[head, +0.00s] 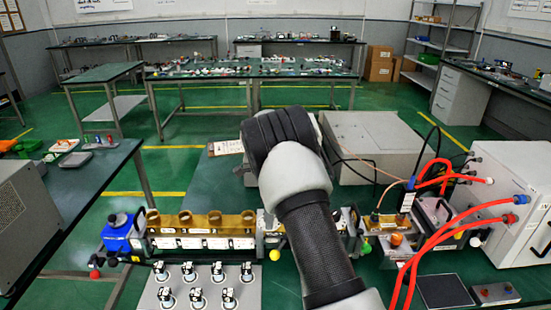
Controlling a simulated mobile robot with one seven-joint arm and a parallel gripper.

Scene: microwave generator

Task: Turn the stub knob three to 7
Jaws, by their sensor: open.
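A waveguide line (205,241) with white label plates runs across the bench, left of my arm. Several round brass knobs stand in a row along its top, including one at the left end (153,217) and one nearest my arm (248,218). They look like the stub knobs, but I cannot tell which is number three. The markings are too small to read, so no knob setting can be told. My arm rises across the middle and covers part of the line. My gripper is hidden beyond the arm's dark upper joint, so no contact with a knob shows.
A plate of several small black-and-white fittings (198,290) lies in front of the line. A blue unit (117,235) is at its left end. At right, red hoses (437,243) lead to a white cabinet (505,200). A grey box (375,140) stands behind.

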